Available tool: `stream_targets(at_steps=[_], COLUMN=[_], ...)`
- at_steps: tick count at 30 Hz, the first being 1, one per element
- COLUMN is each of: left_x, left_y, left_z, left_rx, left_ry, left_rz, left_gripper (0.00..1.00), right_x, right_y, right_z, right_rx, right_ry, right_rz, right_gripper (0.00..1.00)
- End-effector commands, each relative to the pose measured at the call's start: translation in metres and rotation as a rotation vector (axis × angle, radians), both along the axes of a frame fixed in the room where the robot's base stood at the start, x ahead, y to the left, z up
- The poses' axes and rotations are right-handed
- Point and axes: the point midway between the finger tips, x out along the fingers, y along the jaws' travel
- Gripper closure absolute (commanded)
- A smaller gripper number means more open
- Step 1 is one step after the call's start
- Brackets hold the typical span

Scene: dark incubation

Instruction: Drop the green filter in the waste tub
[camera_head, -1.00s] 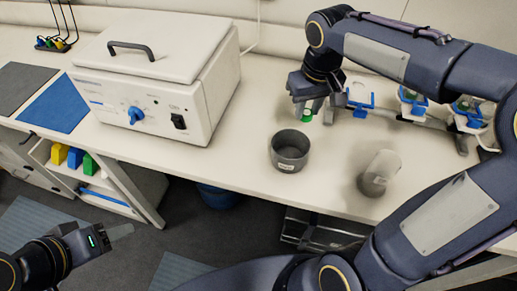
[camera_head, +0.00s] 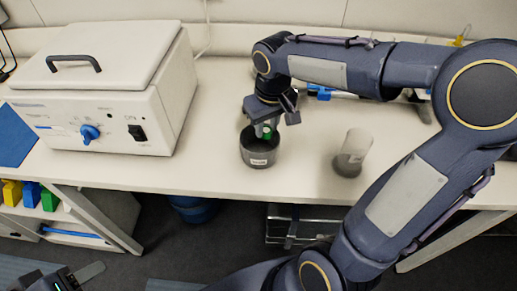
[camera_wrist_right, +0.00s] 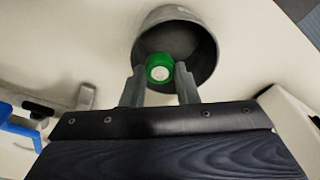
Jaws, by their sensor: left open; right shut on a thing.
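The waste tub (camera_head: 259,158) is a dark grey round tub with a white label on the bench. It also shows in the right wrist view (camera_wrist_right: 207,48). The green filter (camera_wrist_right: 160,68) is a small green ring with a pale centre, between the fingertips of my right gripper (camera_wrist_right: 160,86). In the head view the green filter (camera_head: 267,133) is at the tub's mouth. My right gripper (camera_head: 265,130) is shut on it and points down over the tub. Whether the filter touches the tub is not clear. My left gripper (camera_head: 85,275) is open and empty at the bottom left, away from the bench.
A clear cup with a dark base (camera_head: 352,153) stands right of the tub. A white box-shaped machine (camera_head: 110,95) stands to the left. Blue-clipped items (camera_head: 322,92) lie behind, partly hidden by my right arm. The bench front (camera_head: 300,182) is clear.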

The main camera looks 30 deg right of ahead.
Motion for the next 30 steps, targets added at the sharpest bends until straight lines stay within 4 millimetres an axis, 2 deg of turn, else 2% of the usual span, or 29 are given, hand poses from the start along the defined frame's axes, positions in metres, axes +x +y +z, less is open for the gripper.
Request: stream_targets(at_steps=[3,4,9,19,30], left_x=[0.0,0.0,0.0,0.0,0.0], left_y=[0.0,0.0,0.0,0.0,0.0], left_z=[0.001,0.001,0.001,0.001,0.004], left_rx=[0.0,0.0,0.0,0.0,0.0], left_ry=[0.0,0.0,0.0,0.0,0.0], left_rz=[0.0,0.0,0.0,0.0,0.0], left_gripper=[0.47,0.47,0.47,0.47,0.47], right_x=[0.0,0.0,0.0,0.0,-0.007], right_y=[0.0,0.0,0.0,0.0,0.0], right_z=[0.001,0.001,0.001,0.005,0.063], right_rx=[0.0,0.0,0.0,0.0,0.0], right_ry=[0.0,0.0,0.0,-0.003,-0.004], right_rz=[0.0,0.0,0.0,-0.001,-0.001], right_gripper=[0.93,0.69,0.47,0.47,0.47])
